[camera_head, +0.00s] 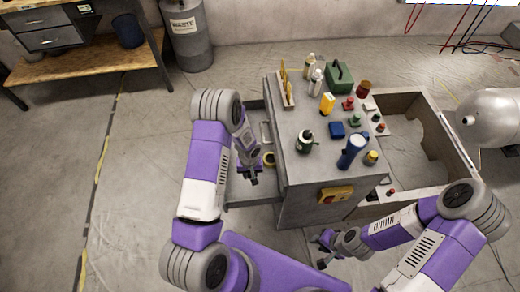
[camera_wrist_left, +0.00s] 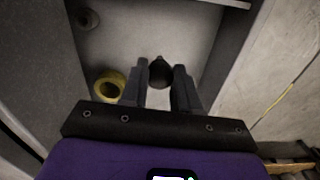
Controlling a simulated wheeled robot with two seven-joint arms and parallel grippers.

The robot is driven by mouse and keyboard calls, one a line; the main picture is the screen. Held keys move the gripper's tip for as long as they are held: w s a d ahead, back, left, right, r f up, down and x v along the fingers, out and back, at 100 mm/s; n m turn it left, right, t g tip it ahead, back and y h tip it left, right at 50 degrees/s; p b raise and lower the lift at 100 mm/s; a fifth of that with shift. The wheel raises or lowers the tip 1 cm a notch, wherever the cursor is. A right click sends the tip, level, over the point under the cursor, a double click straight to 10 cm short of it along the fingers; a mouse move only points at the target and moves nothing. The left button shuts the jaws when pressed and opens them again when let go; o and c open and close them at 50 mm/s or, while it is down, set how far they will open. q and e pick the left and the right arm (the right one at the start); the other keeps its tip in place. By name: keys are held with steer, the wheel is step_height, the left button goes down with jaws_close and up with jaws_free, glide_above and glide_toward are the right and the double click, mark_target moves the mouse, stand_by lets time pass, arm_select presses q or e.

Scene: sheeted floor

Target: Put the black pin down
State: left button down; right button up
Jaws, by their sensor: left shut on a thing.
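The black pin (camera_wrist_left: 158,72) shows as a dark rounded piece between the fingertips in the left wrist view. My left gripper (camera_wrist_left: 160,80) is shut on it, above the pale floor of an open drawer (camera_wrist_left: 115,35). I cannot tell whether the pin touches the drawer floor. In the head view my left gripper (camera_head: 254,177) reaches down into the drawer at the cabinet's left side, and the pin is not clear there. My right gripper (camera_head: 321,250) is low in front of the cabinet, fingers apart and empty.
A yellow tape roll (camera_wrist_left: 108,85) lies in the drawer left of my left gripper. The grey cabinet (camera_head: 310,165) carries several bottles, a green box (camera_head: 339,77) and a blue cylinder (camera_head: 351,151). An open-topped crate (camera_head: 440,130) stands to its right.

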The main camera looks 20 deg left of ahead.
arm_select(q)
steer(key=shift+n, duration=0.5)
steer(key=f+b, duration=0.1)
steer(key=f, duration=0.6)
steer(key=a+f+b, duration=0.1)
steer(key=f, duration=0.2)
steer(key=shift+w+f+b, duration=0.2)
steer(key=shift+w+b, duration=0.1)
steer(key=shift+w, duration=0.05)
steer(key=shift+r, duration=0.1)
steer(key=shift+f, duration=0.2)
steer(key=c, duration=0.8)
jaws_free()
steer(key=shift+r, duration=0.1)
